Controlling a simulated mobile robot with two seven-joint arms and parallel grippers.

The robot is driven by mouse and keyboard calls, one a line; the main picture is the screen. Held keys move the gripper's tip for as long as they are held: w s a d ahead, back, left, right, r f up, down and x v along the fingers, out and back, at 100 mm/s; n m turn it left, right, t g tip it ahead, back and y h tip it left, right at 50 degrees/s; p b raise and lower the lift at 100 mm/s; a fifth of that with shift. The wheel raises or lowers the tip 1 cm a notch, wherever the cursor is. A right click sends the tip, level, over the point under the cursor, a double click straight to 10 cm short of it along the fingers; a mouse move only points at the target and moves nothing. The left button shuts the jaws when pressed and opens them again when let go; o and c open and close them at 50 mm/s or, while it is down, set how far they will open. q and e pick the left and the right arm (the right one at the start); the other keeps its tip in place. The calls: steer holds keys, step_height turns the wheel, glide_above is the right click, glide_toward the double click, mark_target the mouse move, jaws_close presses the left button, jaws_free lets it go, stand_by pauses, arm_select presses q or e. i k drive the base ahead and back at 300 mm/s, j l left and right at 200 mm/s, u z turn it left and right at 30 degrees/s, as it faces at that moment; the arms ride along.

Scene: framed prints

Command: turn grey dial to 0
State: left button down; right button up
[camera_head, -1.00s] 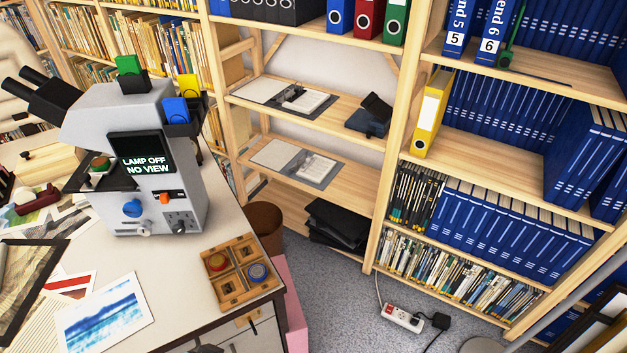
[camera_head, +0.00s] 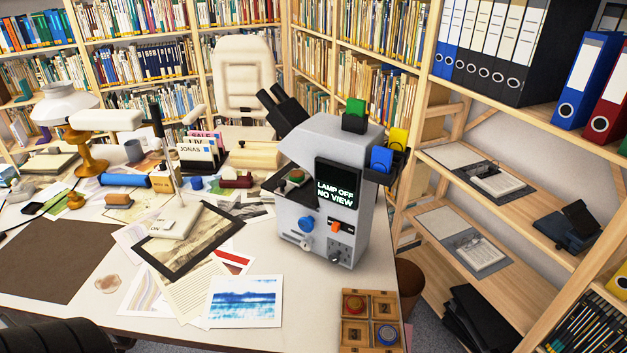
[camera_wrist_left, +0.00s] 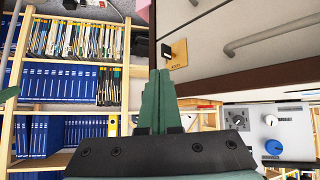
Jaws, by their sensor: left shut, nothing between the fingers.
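The grey-white microscope-like device (camera_head: 325,190) stands upright at the desk's right end, its screen reading "LAMP OFF NO VIEW". Its lower front carries a blue knob (camera_head: 306,224), a small pale knob (camera_head: 305,244), an orange switch (camera_head: 335,227) and a dark plate with a small greyish dial (camera_head: 336,257). The dial's setting is too small to read. In the left wrist view the device's blue knob (camera_wrist_left: 273,147) shows at right, with the dial plate (camera_wrist_left: 237,119) beside it. My left gripper (camera_wrist_left: 158,75) is shut and empty, apart from the device. My right gripper is not in view.
A wooden compartment box (camera_head: 370,316) sits at the desk's front right corner. Framed prints (camera_head: 190,240) and a blue picture (camera_head: 243,301) lie left of the device. Shelves (camera_head: 500,225) stand to the right. A drawer front (camera_wrist_left: 215,35) is near my left gripper.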

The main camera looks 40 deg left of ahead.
mark_target(334, 257)
steer(key=u, duration=1.1)
